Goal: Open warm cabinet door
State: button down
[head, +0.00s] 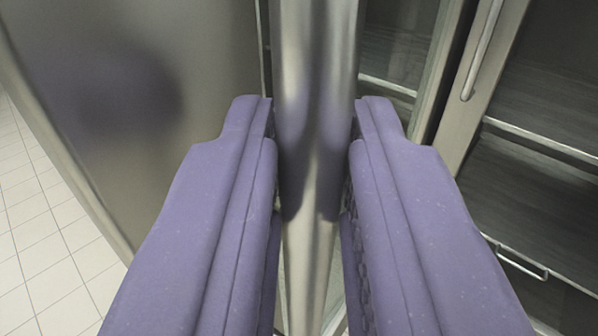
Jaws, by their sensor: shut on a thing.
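My gripper (314,112) fills the lower middle of the head view, with one purple finger on each side of a vertical metal bar handle (315,60). The fingers are shut on the handle, and its shiny surface reflects their purple. The handle runs from the top edge of the view down between the fingers. To its right a glass cabinet door (398,45) in a metal frame shows, partly hidden by the right finger. I cannot tell for sure which door the handle belongs to, as its mounts are out of view or covered.
A large smooth metal panel (180,50) stands close on the left. White floor tiles (40,235) show past its lower edge. On the right is another dark glass-fronted cabinet (545,130) with metal shelf edges and a slim vertical handle (484,45).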

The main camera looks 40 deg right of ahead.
jog(key=shift+s+d+r, duration=0.1)
jog(key=shift+d+r, duration=0.2)
jog(key=shift+d, duration=0.05)
jog(key=c, duration=1.2)
grip_release()
jog(key=shift+d, duration=0.2)
jog(key=shift+o, duration=0.2)
jog(key=shift+f, duration=0.2)
jog(key=shift+a, duration=0.15)
jog(key=shift+s+a, duration=0.2)
jog(key=shift+a, duration=0.05)
jog(key=p+v, duration=0.2)
jog(key=v, duration=0.5)
